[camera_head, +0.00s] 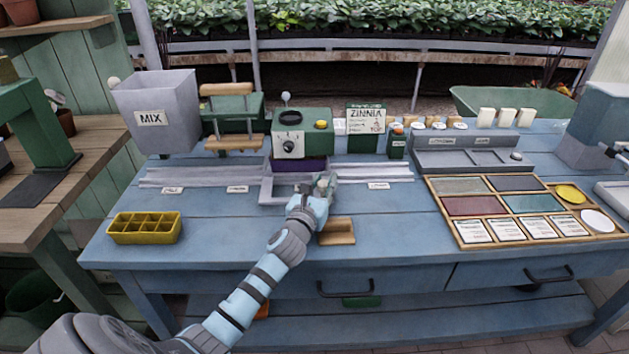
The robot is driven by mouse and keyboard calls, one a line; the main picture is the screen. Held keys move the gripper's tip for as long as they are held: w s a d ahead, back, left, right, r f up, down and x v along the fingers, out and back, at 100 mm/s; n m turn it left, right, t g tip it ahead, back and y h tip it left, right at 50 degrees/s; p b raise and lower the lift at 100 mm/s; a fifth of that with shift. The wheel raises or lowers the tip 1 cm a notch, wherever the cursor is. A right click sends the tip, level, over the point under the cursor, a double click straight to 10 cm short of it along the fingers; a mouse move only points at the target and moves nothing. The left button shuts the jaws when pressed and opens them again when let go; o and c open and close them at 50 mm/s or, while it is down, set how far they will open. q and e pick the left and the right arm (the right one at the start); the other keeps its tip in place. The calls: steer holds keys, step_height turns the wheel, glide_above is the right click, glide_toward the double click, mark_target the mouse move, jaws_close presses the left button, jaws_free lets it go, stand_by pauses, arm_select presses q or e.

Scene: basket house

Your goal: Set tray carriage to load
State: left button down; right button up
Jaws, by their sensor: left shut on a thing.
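The tray carriage (267,190) is a grey open frame on a pale rail (205,178) that runs left to right along the blue bench. It stands in the middle of the rail, below the green machine with a dial (302,140). My left gripper (324,187) reaches in from the lower left and is shut at the carriage's right end. The fingers and the part they hold are small and partly hidden by the wrist. White labels sit along the rail's front, at left (172,189), centre left (237,189) and right (378,186); their words are too small to read surely.
A yellow seed tray (145,228) sits at the front left. A grey MIX bin (158,112) and a wooden-handled press (230,142) stand behind the rail. A wooden block (337,232) lies by my wrist. A framed organiser (443,186) fills the right. The bench's front left is mostly clear.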

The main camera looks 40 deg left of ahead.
arm_select(q)
steer(key=c, duration=1.3)
jaws_free()
steer(key=v, duration=1.2)
